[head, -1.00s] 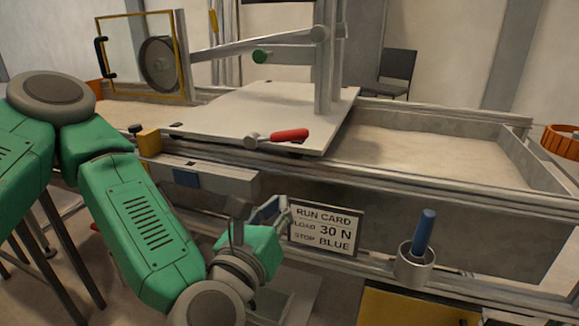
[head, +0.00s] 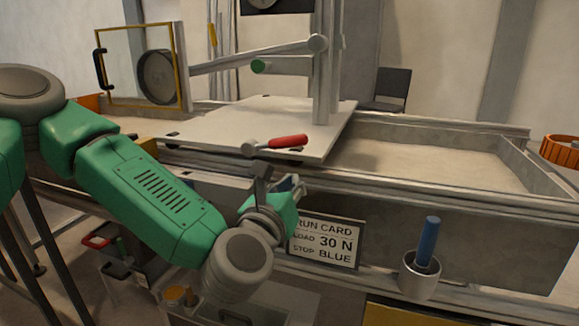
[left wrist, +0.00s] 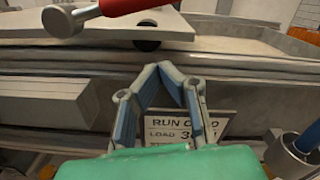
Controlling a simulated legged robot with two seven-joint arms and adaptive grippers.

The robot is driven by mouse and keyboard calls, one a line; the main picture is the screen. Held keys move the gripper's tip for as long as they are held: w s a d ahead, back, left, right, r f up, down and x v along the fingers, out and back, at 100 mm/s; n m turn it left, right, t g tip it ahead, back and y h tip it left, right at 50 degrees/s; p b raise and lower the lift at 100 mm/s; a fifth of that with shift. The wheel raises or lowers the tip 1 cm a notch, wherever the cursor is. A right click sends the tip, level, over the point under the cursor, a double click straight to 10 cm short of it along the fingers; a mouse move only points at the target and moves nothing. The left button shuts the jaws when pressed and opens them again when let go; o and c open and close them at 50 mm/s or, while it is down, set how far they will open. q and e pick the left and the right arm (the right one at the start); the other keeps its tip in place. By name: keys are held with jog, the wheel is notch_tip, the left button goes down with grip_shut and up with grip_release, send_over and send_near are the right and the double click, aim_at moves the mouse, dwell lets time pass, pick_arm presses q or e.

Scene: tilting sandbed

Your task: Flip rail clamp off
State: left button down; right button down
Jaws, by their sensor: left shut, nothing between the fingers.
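The rail clamp has a red handle (head: 288,141) on a grey metal pivot. It sits at the front edge of the white carriage plate (head: 225,128), with the handle pointing right. In the left wrist view the red handle (left wrist: 122,6) is at the top, cut off by the frame edge. My left gripper (head: 290,183) is just below the clamp, in front of the bed's side rail. In the left wrist view its blue-padded fingers (left wrist: 170,72) meet at the tips with nothing between them. It is apart from the handle. My right gripper is not in view.
The run card (head: 325,241), reading 30 N and BLUE, hangs right of my left gripper. A cup (head: 419,277) holding a blue peg (head: 428,240) stands further right. The sandbed's rail (head: 430,185) runs across. An orange ring (head: 560,150) is at far right.

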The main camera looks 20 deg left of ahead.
aim_at(276, 144)
pick_arm(q)
jog(key=w+r, duration=0.1)
jog(key=w+a+r, duration=0.1)
jog(key=r, duration=0.1)
jog(key=shift+r, duration=0.45)
